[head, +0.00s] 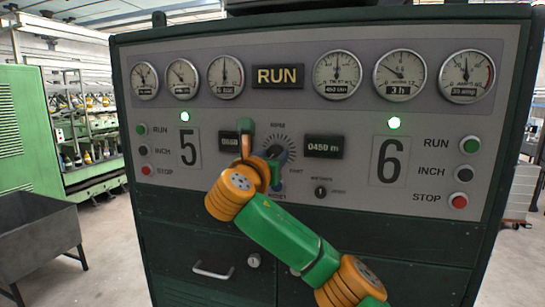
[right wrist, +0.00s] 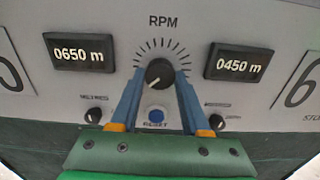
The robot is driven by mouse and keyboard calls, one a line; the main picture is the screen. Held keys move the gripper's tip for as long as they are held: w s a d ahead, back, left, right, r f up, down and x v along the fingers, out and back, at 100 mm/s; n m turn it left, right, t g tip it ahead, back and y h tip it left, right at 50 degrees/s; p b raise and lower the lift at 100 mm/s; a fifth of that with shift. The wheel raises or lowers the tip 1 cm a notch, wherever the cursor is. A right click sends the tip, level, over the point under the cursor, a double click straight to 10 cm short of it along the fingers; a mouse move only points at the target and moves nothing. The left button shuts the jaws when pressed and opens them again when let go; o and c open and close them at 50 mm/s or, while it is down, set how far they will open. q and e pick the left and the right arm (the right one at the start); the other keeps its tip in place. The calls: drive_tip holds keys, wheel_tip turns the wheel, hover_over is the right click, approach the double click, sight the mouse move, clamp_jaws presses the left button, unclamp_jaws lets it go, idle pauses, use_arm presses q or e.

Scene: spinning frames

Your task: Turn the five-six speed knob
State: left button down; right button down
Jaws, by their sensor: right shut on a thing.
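The speed knob (right wrist: 159,73) is a round black knob under the RPM label, inside a ring of scale ticks, in the right wrist view. It sits between the panel's 5 and 6 sides. My right gripper (right wrist: 160,80) has its two blue fingers on either side of the knob, shut on it. In the head view my right gripper (head: 264,145) reaches up to the panel and hides most of the knob. The knob's pointer direction is hard to tell. My left gripper is not in view.
The left display (right wrist: 79,53) reads 0650 m and the right display (right wrist: 238,63) reads 0450 m. A blue reset button (right wrist: 156,115) lies just below the knob, between the fingers. Small selectors (right wrist: 94,115) (right wrist: 217,121) flank it. A grey bin (head: 38,235) stands left of the cabinet.

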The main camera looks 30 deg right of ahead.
drive_tip(key=m+b, duration=0.1)
drive_tip(key=m, duration=0.4)
drive_tip(key=shift+f+m+b, duration=0.1)
drive_tip(key=shift+m+b, duration=0.3)
drive_tip(key=m+b, duration=0.1)
drive_tip(key=m, duration=0.4)
drive_tip(key=m+b, duration=0.1)
drive_tip(key=m, duration=0.5)
drive_tip(key=shift+w+m, duration=0.1)
drive_tip(key=shift+m, duration=0.3)
drive_tip(key=m, duration=0.4)
drive_tip(key=shift+r+m+b, duration=0.3)
drive_tip(key=shift+m+b, duration=0.1)
